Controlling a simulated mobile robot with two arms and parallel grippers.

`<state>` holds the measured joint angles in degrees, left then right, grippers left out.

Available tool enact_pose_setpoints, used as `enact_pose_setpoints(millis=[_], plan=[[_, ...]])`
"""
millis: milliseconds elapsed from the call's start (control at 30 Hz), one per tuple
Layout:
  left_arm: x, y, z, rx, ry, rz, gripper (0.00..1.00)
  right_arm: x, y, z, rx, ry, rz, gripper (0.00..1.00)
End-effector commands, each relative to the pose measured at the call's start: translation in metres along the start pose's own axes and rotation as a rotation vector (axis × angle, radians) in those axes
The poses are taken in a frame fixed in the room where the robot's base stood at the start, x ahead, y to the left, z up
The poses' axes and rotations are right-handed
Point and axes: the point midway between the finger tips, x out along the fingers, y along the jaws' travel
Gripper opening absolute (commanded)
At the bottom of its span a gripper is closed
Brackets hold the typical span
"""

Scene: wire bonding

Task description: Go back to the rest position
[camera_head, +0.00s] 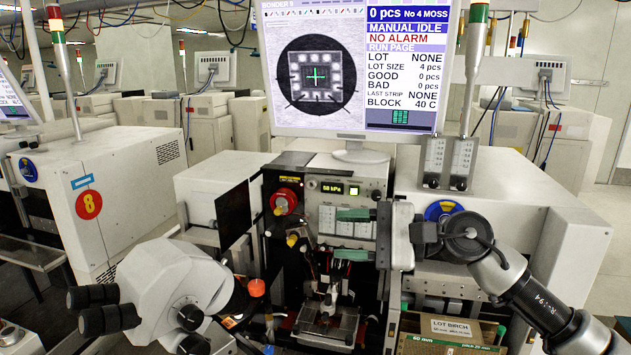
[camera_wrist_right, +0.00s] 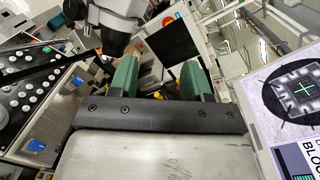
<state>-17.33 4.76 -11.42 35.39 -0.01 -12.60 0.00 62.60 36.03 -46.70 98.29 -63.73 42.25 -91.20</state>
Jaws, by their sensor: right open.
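My right gripper (camera_head: 342,235) is open, its two green fingers apart one above the other, in front of the bonder's control panel (camera_head: 348,208). No object shows between the fingers. In the right wrist view the gripper (camera_wrist_right: 158,82) also shows spread green fingers with a gap between them. Its arm comes in from the right. My left gripper is not in view. The bonder's work stage (camera_head: 325,322) lies below the right gripper in the head view.
A white microscope (camera_head: 165,285) stands at left. A monitor (camera_head: 315,85) reading "MANUAL IDLE" and "NO ALARM" hangs above. A cardboard box (camera_head: 450,328) labelled "LOT BIRCH" sits below my right arm. Machine number 8 (camera_head: 110,195) stands at far left.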

Motion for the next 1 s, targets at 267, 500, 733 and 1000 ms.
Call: enact_pose_setpoints(millis=[267, 500, 733, 1000], plan=[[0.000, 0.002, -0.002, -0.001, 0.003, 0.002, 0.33, -0.007, 0.030, -0.006, 1.043, -0.438, -0.588, 0.48], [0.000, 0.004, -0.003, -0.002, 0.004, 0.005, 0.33, -0.071, 0.107, -0.076, 1.966, -0.748, -1.163, 0.48], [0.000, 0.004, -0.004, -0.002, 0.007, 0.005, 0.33, -0.132, 0.258, -0.117, -2.233, 0.842, 1.618, 0.48], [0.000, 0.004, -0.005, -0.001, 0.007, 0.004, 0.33, -0.167, 0.385, -0.090, -1.552, 0.621, 1.496, 0.48]])
